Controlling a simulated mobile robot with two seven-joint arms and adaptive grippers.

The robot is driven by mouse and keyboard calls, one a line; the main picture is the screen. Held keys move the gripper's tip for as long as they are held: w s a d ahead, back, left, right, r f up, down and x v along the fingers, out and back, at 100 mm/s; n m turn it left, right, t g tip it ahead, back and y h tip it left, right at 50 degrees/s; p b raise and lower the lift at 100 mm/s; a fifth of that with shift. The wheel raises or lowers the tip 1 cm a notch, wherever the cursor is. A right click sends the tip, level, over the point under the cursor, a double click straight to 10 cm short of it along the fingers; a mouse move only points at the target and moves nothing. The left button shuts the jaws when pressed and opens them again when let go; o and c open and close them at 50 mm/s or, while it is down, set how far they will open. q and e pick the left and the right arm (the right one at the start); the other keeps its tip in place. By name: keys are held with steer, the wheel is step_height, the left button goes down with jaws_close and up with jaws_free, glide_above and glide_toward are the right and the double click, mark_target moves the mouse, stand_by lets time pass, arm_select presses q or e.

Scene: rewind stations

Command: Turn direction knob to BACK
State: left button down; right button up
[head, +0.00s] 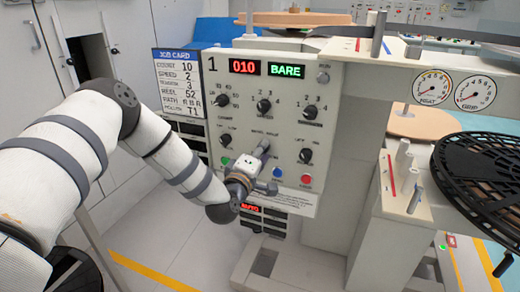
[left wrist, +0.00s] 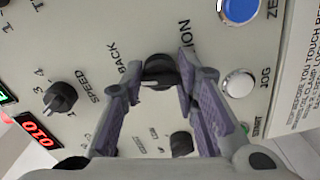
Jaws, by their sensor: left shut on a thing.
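The direction knob (left wrist: 159,71) is a black knob on the pale panel of station 1 in the left wrist view. The word BACK is printed on the panel beside it; the setting of its pointer is hard to read. My left gripper (left wrist: 162,84) has its purple-padded fingers on both sides of the knob and is shut on it. In the head view my left gripper (head: 262,148) reaches up to the middle of the panel (head: 335,90) and hides the knob. My right gripper is in neither view.
The speed knob (left wrist: 61,97) and the white JOG button (left wrist: 238,83) sit close to the fingers. A blue button (head: 277,172) and a red button (head: 305,178) are low on the panel. A black reel (head: 485,175) stands at the right.

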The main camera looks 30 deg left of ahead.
arm_select(q)
steer(key=shift+r+m+p, duration=0.1)
steer(key=shift+m+p, duration=0.4)
steer(key=shift+m, duration=1.3)
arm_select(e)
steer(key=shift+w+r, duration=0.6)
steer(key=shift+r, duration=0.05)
arm_select(q)
steer(key=c, duration=1.2)
jaws_free()
steer(key=shift+c, duration=0.2)
steer(key=shift+s, duration=0.1)
steer(key=v, duration=1.1)
steer(key=shift+s, duration=0.4)
steer(key=shift+d, duration=0.15)
